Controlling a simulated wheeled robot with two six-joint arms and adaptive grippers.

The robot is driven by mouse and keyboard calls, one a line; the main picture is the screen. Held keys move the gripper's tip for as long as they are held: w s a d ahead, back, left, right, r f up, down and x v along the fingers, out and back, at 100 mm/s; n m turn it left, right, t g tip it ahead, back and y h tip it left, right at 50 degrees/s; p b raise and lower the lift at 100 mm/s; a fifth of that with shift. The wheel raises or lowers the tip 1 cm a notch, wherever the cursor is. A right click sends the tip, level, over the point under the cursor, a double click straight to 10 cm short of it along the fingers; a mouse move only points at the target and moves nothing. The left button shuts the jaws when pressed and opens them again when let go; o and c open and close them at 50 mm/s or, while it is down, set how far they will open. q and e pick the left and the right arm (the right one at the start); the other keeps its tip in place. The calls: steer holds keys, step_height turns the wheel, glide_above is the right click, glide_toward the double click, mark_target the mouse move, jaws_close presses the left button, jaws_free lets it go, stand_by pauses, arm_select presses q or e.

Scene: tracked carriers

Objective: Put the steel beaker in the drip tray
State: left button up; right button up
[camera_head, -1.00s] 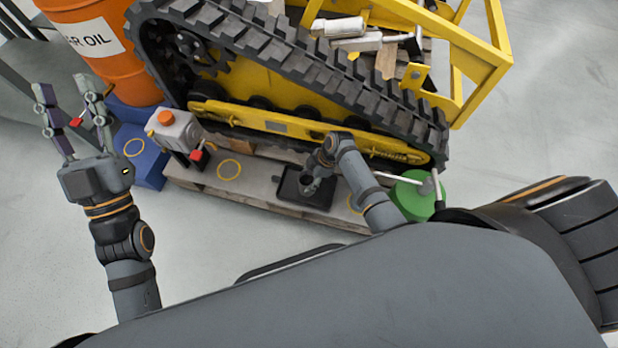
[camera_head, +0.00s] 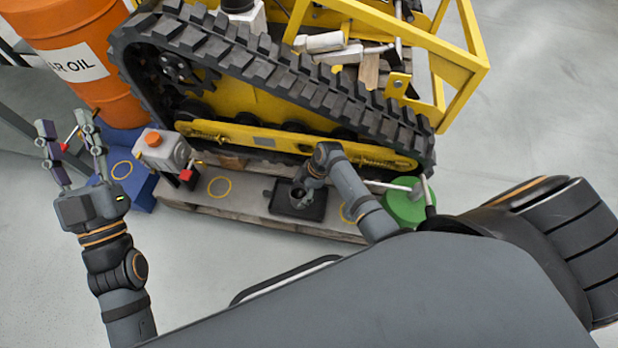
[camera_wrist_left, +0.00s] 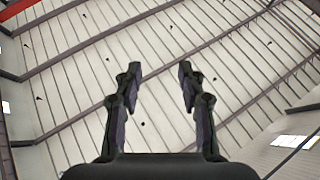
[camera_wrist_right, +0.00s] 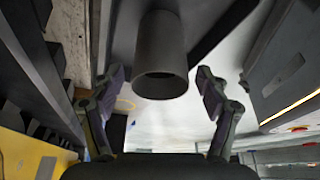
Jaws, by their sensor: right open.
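The steel beaker (camera_wrist_right: 160,45) is a dark grey cylinder in the right wrist view, its round mouth facing the camera. In the head view the beaker (camera_head: 298,197) is small and partly covered by my right gripper (camera_head: 306,184). It appears to stand inside the black drip tray (camera_head: 318,208), on the pallet in front of the track. My right gripper (camera_wrist_right: 157,82) is open, its fingers on either side of the beaker's mouth with gaps visible. My left gripper (camera_head: 68,138) is open and empty at the left; the left wrist view (camera_wrist_left: 156,75) shows only the ceiling behind its fingers.
The tracked carrier's black track (camera_head: 290,90) rises right behind the tray. A green container (camera_head: 405,207) stands right. An orange oil drum (camera_head: 85,70) is at back left.

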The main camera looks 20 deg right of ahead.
arm_select(q)
step_height(320, 180, down, 22)
steer(key=r+n+g+p, duration=0.1)
steer(key=g+p, duration=0.1)
steer(key=g, duration=0.8)
arm_select(e)
steer(key=v, duration=0.5)
steer(key=p+v, duration=0.3)
steer(key=v, duration=0.3)
arm_select(q)
steer(key=s+d+f+g, duration=0.1)
steer(key=s+f+g, duration=0.9)
steer(key=s+f, duration=0.4)
steer(key=shift+s+d+f, duration=0.15)
steer(key=shift+s+f, duration=0.25)
steer(key=shift+f, duration=0.2)
arm_select(e)
steer(key=s+d+r+m+t+h, duration=0.1)
steer(key=s+r+m+t+h, duration=0.2)
steer(key=s+m, duration=1.2)
steer(key=shift+d+r+t, duration=0.2)
steer(key=shift+r+t, duration=0.4)
steer(key=shift+r, duration=0.1)
arm_select(q)
steer(key=shift+r, duration=0.1)
arm_select(e)
steer(key=shift+s, duration=0.15)
